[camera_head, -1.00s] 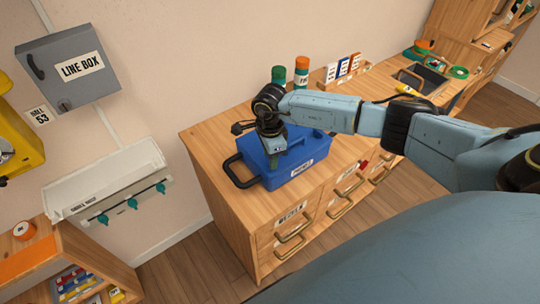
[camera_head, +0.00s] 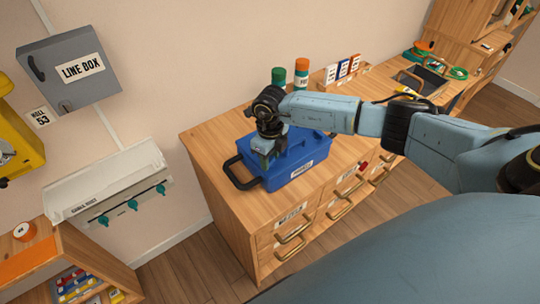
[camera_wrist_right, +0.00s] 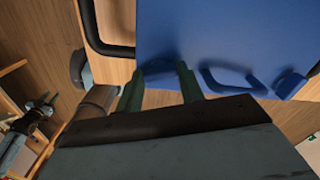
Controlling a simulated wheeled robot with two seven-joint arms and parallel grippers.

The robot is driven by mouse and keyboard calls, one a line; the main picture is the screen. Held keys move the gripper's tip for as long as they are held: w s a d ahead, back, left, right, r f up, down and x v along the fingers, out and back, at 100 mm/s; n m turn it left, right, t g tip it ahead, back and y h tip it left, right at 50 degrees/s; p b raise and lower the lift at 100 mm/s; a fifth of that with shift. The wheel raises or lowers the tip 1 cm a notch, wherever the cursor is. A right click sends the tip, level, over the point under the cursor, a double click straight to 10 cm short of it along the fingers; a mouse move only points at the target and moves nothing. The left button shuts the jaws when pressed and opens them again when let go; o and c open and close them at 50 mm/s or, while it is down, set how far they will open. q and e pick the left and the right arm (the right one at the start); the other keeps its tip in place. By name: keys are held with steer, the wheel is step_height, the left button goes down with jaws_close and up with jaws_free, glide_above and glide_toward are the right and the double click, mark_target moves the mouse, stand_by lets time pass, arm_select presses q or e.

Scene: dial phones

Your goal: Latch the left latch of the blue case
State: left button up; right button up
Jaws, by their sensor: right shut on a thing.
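The blue case (camera_head: 308,148) stands closed on the wooden counter, with a black handle (camera_head: 234,174) at its left end. In the right wrist view the case (camera_wrist_right: 215,32) fills the top, with a blue handle (camera_wrist_right: 232,82) and a blue latch (camera_wrist_right: 290,84) on its front edge. My right gripper (camera_head: 266,160) is over the left front part of the case. In the wrist view the gripper (camera_wrist_right: 162,76) has its fingertips at the case's front edge, left of the blue handle. It is shut on the left latch, which the fingers mostly hide.
Green and orange-capped tubes (camera_head: 301,74) stand behind the case on the counter (camera_head: 222,132). Drawers with handles (camera_head: 294,228) are below its front edge. A grey line box (camera_head: 68,68) and a rack with teal knobs (camera_head: 131,203) are on the wall at left.

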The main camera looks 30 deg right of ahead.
mark_target(270, 160)
steer(key=shift+m+p, duration=0.3)
steer(key=shift+m, duration=1.7)
steer(key=o, duration=1)
step_height(270, 160, up, 13)
steer(key=shift+r+b, duration=0.2)
steer(key=shift+b, duration=0.15)
